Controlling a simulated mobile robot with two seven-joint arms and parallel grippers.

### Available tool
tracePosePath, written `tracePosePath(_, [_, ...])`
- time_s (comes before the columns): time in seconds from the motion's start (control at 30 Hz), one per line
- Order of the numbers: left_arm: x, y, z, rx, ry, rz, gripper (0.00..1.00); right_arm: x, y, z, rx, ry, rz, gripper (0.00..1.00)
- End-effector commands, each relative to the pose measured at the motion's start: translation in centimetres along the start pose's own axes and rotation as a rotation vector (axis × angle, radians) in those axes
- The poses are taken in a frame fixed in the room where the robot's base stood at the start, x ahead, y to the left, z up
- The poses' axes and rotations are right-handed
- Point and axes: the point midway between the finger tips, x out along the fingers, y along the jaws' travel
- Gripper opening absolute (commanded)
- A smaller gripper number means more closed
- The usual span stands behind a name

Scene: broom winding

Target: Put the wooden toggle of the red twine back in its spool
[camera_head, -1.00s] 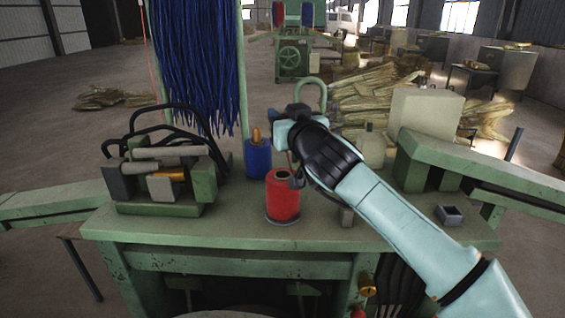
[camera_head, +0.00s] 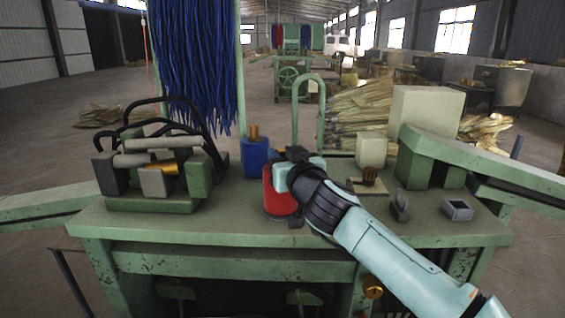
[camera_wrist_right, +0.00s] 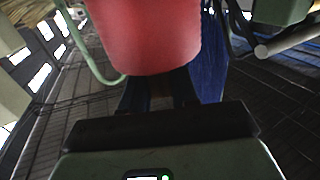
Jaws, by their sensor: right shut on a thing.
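The red twine spool (camera_head: 277,203) stands on the green bench, beside the blue spool. My right gripper (camera_head: 284,172) is at the upper part of the red spool and covers much of it. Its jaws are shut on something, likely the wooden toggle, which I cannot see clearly. In the right wrist view the red spool (camera_wrist_right: 140,35) fills the top middle. The dark fingers (camera_wrist_right: 160,92) run up behind its edge, so the fingertips are hidden. I cannot tell whether the toggle is inside the spool's hole. My left gripper is not in view.
The blue spool (camera_head: 255,157) with its wooden toggle (camera_head: 254,131) stands just behind left. A clamp-like machine (camera_head: 155,180) is at left under hanging blue strands. A small brush (camera_head: 369,175) and an open metal box (camera_head: 457,210) lie at right. The front-left bench is clear.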

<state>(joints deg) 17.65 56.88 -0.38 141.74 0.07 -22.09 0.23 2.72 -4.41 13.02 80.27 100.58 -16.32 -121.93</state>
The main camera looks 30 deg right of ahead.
Motion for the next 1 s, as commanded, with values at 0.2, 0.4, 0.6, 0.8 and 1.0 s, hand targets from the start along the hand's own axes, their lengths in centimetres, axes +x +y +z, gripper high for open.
tracePosePath(0.2, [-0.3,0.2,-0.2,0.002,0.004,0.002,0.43,-0.1,-0.1,-0.8,0.002,0.01,-0.003,0.54])
tracePosePath(0.4, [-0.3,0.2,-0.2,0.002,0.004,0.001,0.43,-0.1,-0.1,-0.9,0.002,0.012,-0.003,0.54])
tracePosePath(0.6, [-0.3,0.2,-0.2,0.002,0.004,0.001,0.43,-1.0,-0.1,-1.0,0.001,0.014,-0.003,0.54])
tracePosePath(0.8, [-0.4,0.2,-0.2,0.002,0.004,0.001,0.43,-4.6,0.0,-1.1,0.0,0.016,-0.003,0.54])
tracePosePath(1.0, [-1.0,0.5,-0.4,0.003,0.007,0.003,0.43,-8.9,0.0,-1.1,0.001,0.016,-0.003,0.54])
